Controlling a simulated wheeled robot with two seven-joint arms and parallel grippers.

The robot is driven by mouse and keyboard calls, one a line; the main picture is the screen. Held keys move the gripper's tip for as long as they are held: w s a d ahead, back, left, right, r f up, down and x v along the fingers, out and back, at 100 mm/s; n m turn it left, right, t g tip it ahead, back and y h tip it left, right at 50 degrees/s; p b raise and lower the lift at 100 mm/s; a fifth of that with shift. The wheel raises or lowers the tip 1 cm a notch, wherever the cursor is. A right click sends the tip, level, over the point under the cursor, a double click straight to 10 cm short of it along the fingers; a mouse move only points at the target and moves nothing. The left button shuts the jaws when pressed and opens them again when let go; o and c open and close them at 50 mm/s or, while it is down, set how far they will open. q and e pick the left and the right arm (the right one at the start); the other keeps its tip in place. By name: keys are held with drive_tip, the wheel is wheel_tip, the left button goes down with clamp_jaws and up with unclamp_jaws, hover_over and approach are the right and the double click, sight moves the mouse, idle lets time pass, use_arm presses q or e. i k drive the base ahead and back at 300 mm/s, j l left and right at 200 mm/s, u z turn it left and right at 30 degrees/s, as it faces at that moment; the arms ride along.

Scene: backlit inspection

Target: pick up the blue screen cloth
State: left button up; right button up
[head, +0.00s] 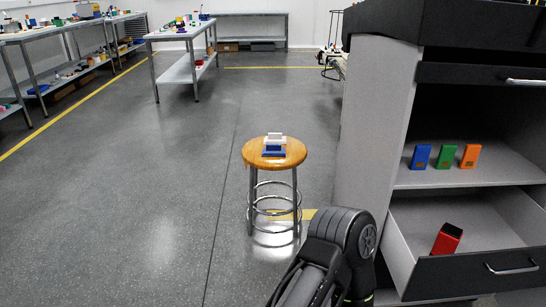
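No thing in the head view is clearly a cloth. A small blue item (273,152) sits on the round wooden seat of a stool (250,155), with a white piece (275,138) on top of it; it is too small to tell whether it is the blue screen cloth. A blue upright block (420,157) stands on the shelf of the cabinet at the right. One black arm of mine reaches in at the bottom, right of centre, but its gripper is not visible. My other gripper is also out of view.
The cabinet shelf (470,180) also holds a green block (446,157) and an orange block (470,156). Below, an open drawer (500,268) holds a red block (447,239). Workbenches (175,34) stand at the back left. The floor left of the stool is clear.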

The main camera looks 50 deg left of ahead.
sight(271, 149)
drive_tip(key=i+l, duration=0.8)
drive_tip(key=u, duration=2.3)
